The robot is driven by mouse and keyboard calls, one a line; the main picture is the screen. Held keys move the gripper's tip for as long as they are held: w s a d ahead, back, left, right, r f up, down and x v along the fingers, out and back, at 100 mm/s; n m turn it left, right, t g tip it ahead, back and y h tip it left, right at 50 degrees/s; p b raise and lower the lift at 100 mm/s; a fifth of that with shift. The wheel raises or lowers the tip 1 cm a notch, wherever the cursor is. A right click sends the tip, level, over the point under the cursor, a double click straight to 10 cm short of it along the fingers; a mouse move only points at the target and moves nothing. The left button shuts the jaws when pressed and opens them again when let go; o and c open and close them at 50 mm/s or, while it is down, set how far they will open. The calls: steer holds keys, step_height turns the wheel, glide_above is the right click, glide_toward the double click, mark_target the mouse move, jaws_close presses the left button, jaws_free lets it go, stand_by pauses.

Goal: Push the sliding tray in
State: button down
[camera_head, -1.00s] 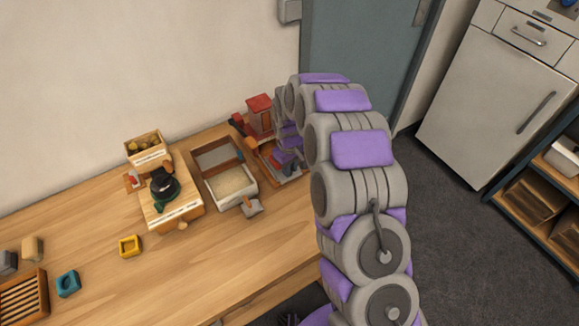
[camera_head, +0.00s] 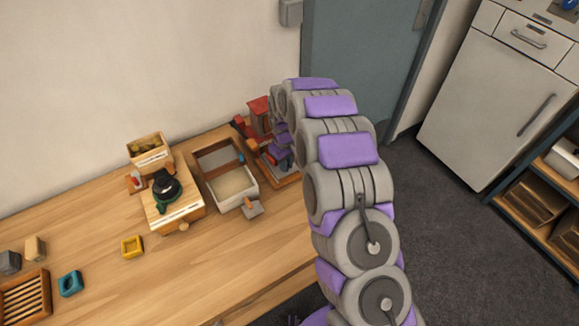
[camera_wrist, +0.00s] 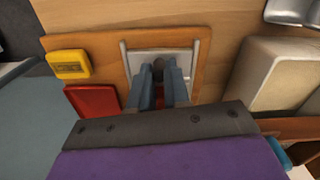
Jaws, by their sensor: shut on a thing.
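The fingers and wrist hide the near part of the tray. In the head view my arm covers most of this station; part of the wooden base (camera_head: 287,181) and a red tower (camera_head: 260,114) show beside the wrist.
The bench front is mostly clear.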

steer(key=shift+w+a+p, duration=0.2)
steer(key=shift+w+a, duration=0.4)
steer(key=shift+w, duration=0.25)
steer(key=shift+w+a+p, duration=0.2)
steer(key=shift+w+a, duration=0.35)
steer(key=shift+w, duration=0.25)
steer(key=c, duration=1.1)
jaws_free()
step_height(320, 180, up, 17)
steer(key=p, duration=0.1)
steer(key=shift+r+p, duration=0.15)
steer(key=shift+p, duration=0.25)
